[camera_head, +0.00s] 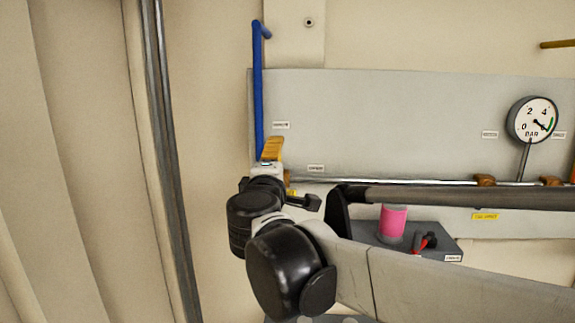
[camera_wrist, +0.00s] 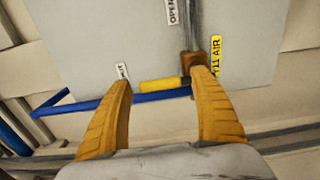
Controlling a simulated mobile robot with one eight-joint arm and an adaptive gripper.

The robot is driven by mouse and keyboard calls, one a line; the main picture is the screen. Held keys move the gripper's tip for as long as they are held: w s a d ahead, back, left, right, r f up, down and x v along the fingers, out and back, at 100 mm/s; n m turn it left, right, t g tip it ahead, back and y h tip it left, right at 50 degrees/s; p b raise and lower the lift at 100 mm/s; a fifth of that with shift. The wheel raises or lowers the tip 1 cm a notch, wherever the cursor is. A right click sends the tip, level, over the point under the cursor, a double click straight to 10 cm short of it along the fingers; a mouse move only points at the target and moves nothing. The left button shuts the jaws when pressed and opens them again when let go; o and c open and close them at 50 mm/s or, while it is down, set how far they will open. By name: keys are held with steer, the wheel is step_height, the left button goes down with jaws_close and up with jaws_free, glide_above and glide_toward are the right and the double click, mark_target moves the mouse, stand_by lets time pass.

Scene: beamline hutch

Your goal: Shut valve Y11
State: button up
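Valve Y11 shows in the wrist view as a brass body (camera_wrist: 193,60) on a grey pipe, beside a yellow label (camera_wrist: 215,55) reading "Y11 AIR". Its yellow lever (camera_wrist: 161,85) lies across the line of the pipe and points left, toward the side of a small white label (camera_wrist: 122,71) that seems to read "SHUT". A label "OPEN" (camera_wrist: 172,11) stands alongside the pipe. My gripper (camera_wrist: 160,79) is open, its orange fingers on either side of the lever in the picture; I cannot tell contact. In the head view my wrist hides the valve.
A blue pipe (camera_head: 258,90) runs down the grey panel (camera_head: 390,105) to the gripper. A pressure gauge (camera_head: 532,120) and other brass valves (camera_head: 485,180) are at right. A pink cylinder (camera_head: 392,222) stands on a dark grey box (camera_head: 440,245) behind my arm.

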steer(key=s, duration=1.2)
steer(key=shift+a, duration=0.2)
